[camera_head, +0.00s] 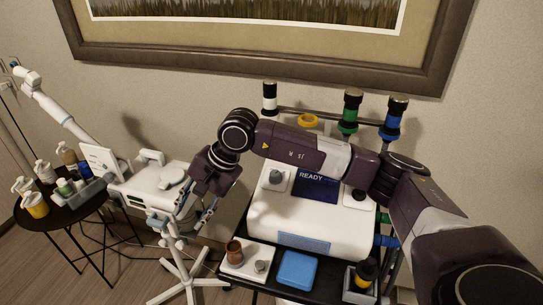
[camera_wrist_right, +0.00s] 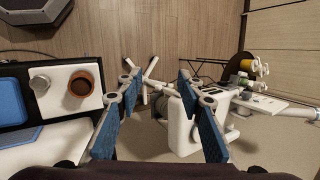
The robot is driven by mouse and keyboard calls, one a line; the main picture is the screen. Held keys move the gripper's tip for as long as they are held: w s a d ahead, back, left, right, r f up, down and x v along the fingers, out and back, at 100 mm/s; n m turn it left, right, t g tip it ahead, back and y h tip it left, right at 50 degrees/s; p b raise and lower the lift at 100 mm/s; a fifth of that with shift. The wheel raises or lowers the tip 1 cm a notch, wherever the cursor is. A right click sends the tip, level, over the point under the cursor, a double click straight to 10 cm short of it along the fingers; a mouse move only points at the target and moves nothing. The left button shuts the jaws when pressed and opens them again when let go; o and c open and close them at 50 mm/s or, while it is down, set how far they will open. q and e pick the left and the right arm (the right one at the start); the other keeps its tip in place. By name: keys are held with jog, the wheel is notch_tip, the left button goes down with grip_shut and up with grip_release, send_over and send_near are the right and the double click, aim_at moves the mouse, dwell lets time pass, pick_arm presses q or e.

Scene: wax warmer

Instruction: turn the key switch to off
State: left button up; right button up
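A white machine (camera_head: 305,222) with a dark blue screen reading READY (camera_head: 315,187) stands on a dark cart in the head view. A grey knob (camera_head: 275,176) sits on a light plate left of the screen. Another dark control (camera_head: 358,195) sits right of the screen, partly hidden by my right arm. I cannot tell which one is the key switch. My right gripper (camera_head: 196,210) is open and empty, left of the machine and apart from it. In the right wrist view its blue-padded fingers (camera_wrist_right: 158,88) are spread wide. My left gripper is out of view.
A white tray (camera_head: 232,268) with a brown cup (camera_head: 235,251), a blue pad (camera_head: 298,268) and a yellow-black bottle (camera_head: 367,271) lie at the cart's front. A rail with colored rolls (camera_head: 348,112) stands behind. A white wheeled stand (camera_head: 180,270) and a bottle table (camera_head: 85,213) are left.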

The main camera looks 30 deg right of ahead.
jog(key=w+d+r+h, duration=0.25)
jog(key=d+h, duration=0.25)
jog(key=d, duration=0.8)
jog(key=h, duration=0.3)
send_near(275, 174)
jog(key=shift+b+x, duration=2.6)
jog(key=shift+x, duration=1.25)
jog(key=shift+w+f, duration=0.1)
jog(key=shift+f, duration=0.15)
